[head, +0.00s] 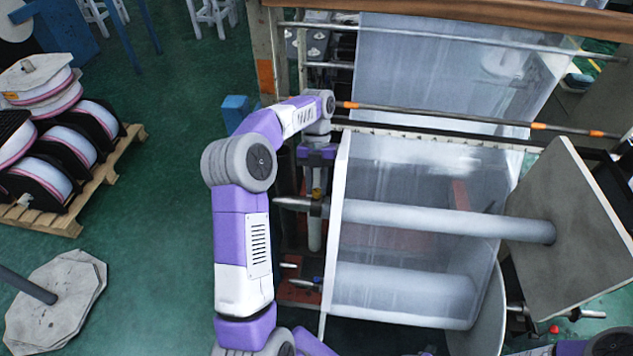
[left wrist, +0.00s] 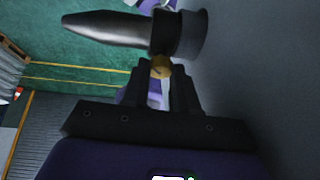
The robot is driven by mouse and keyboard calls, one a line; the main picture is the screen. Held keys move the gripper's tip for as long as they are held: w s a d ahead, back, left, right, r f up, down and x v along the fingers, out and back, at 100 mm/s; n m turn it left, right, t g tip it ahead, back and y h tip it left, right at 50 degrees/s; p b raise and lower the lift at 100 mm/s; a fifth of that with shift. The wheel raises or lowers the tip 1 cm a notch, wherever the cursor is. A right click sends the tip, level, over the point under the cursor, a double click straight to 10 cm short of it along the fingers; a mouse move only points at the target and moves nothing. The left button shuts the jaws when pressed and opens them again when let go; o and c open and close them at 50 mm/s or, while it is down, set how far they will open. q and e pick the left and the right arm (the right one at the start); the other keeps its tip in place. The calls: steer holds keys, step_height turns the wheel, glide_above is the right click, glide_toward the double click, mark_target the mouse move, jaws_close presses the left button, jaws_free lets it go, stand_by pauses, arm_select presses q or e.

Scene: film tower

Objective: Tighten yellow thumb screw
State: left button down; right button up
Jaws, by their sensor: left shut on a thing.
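The yellow thumb screw (left wrist: 160,67) shows in the left wrist view, on the dark collar (left wrist: 182,35) of a shaft with a tapered metal end (left wrist: 105,29). My left gripper (left wrist: 162,74) is shut on the screw, with its two fingers at either side of it. In the head view my left gripper (head: 316,192) points down at the shaft end (head: 290,203), just left of the roll's white edge. Only a small yellow spot shows there, and the fingers hide most of the screw. My right gripper is not in view.
A clear film web (head: 440,60) and a grey roller (head: 440,218) fill the middle right. A large grey plate (head: 577,235) stands at the right. A pallet (head: 75,212) with film spools is at the left. Green floor (head: 150,255) lies open between.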

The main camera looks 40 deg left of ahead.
arm_select(q)
steer(key=c, duration=0.9)
jaws_free()
steer(key=shift+o, duration=0.2)
steer(key=p+v, duration=0.1)
steer(key=v, duration=0.6)
steer(key=shift+w+r, duration=0.15)
steer(key=shift+r, duration=0.1)
